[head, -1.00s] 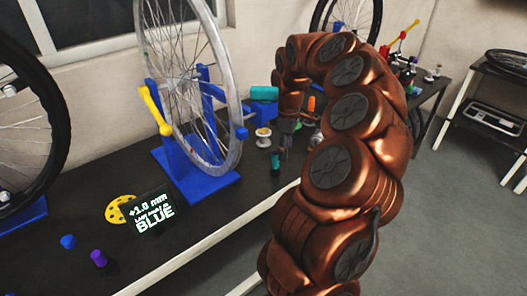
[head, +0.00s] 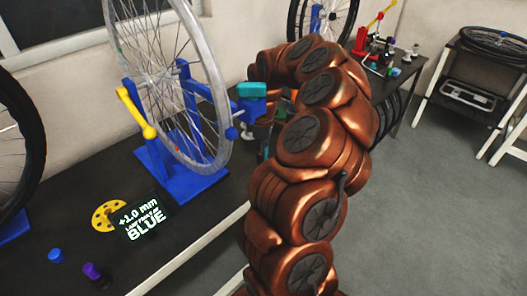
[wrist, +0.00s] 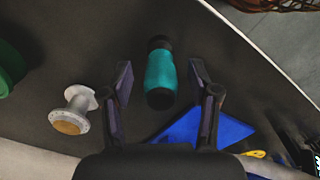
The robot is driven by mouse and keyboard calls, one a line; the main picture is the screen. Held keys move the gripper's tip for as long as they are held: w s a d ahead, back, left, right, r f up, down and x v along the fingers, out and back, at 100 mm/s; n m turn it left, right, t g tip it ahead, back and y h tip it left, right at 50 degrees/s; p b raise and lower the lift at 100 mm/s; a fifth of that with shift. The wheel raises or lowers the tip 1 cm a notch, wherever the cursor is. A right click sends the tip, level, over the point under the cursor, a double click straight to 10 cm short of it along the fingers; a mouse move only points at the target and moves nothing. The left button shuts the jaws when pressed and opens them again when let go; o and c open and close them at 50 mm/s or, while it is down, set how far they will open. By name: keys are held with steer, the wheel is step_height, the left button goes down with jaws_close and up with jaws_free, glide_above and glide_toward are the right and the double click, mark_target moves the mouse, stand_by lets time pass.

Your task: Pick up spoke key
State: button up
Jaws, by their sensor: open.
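A small teal tool with black ends (wrist: 160,78) lies or stands on the dark bench in the wrist view. It may be the spoke key; I cannot tell for sure. My gripper (wrist: 161,90) is open, with one finger on each side of the teal tool in the picture. Gaps show between both fingers and the tool. How far the fingertips are above the bench is hard to tell. In the head view my arm hides most of the gripper and the tool.
A silver hub (wrist: 77,108) stands left of my gripper, near a green object (wrist: 10,68). The truing stand's blue base (head: 175,183) holds a wheel. A lit display (head: 143,220), yellow disc (head: 107,216), blue knob (head: 55,256) and purple knob (head: 93,271) are on the bench.

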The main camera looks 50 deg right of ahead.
steer(key=shift+f, duration=0.3)
steer(key=shift+a, duration=0.1)
jaws_close()
